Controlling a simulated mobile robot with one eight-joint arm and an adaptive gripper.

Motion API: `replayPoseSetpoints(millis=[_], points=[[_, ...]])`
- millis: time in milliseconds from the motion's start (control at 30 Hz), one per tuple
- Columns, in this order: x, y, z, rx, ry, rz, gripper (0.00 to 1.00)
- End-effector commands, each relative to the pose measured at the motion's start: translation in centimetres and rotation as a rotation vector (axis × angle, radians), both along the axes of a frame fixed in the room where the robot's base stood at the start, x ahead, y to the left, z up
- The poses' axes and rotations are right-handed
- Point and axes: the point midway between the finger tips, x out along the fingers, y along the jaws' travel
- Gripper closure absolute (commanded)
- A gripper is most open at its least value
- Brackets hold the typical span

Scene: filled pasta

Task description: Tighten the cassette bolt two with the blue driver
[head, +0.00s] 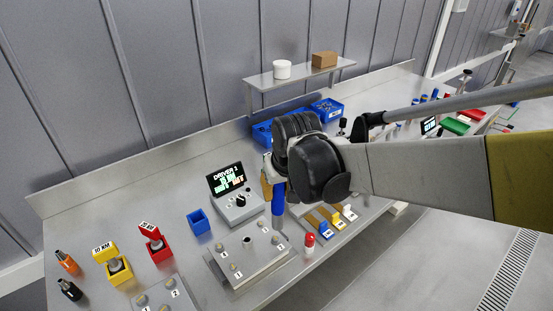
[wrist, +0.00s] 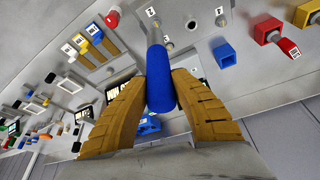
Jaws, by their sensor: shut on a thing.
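My gripper (head: 272,182) is shut on the blue driver (head: 278,201), which hangs tip-down over the right part of the grey cassette plate (head: 240,275). In the wrist view, the brown fingers (wrist: 160,82) close on both sides of the blue handle (wrist: 161,95). The driver's grey shaft points at the plate, close to a bolt with a small number tag. Whether the tip touches a bolt, and which one, I cannot tell. Several bolts with number tags stand on the plate around a central post (head: 247,240).
The driver controller (head: 240,208) with its lit screen stands behind the plate. A blue holder (head: 198,222), red holder (head: 153,244) and yellow holder (head: 117,270) stand to the left. A red-capped cylinder (head: 309,242) is close on the right. A shelf (head: 300,73) is at the back.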

Motion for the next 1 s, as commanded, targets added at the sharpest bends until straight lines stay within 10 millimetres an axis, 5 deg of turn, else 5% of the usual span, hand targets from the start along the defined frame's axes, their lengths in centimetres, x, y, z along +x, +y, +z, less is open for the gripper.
replayPoseSetpoints(millis=[467, 1000], points=[[0.0, 0.0, -0.7, 0.000, 0.000, 0.000, 1.00], [0.0, 0.0, -5.2, 0.000, 0.000, 0.000, 1.00]])
